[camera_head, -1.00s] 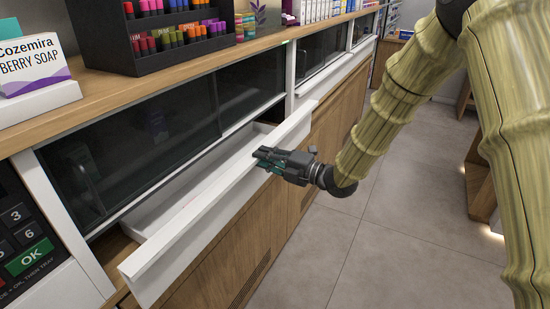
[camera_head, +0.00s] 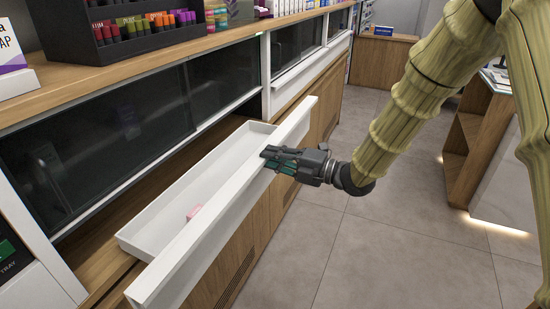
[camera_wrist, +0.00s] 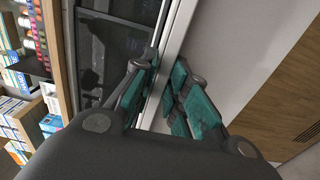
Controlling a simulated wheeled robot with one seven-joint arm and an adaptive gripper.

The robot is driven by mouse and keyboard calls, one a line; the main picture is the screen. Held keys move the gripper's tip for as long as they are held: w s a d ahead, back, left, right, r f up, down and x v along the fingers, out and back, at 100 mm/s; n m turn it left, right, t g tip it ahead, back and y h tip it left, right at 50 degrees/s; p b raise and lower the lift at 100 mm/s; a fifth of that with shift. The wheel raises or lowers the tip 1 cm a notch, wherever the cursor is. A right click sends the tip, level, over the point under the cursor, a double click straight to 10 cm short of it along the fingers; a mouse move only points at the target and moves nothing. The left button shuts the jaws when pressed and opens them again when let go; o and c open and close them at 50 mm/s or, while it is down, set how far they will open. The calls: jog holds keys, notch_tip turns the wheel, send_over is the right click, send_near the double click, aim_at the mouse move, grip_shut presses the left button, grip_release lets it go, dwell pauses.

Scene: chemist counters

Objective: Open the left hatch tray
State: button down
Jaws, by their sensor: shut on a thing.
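The left hatch tray (camera_head: 193,182) is a long white drawer, pulled well out from under the dark glass front of the counter. Its tall white front panel (camera_head: 205,231) runs diagonally through the head view. My gripper (camera_head: 268,160) is shut on the top edge of that panel, toward its far end. In the wrist view, my gripper's teal finger pads (camera_wrist: 163,95) sit on either side of the panel's white edge.
A second hatch with a white front (camera_head: 305,75) farther along the counter is closed. A black display (camera_head: 130,30) of coloured items stands on the wooden countertop. The grey tiled floor (camera_head: 370,270) in front is clear. A wooden shelf unit (camera_head: 470,135) stands at the right.

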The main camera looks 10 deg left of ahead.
jog(key=c, duration=1.4)
grip_release()
jog(key=v, duration=1.2)
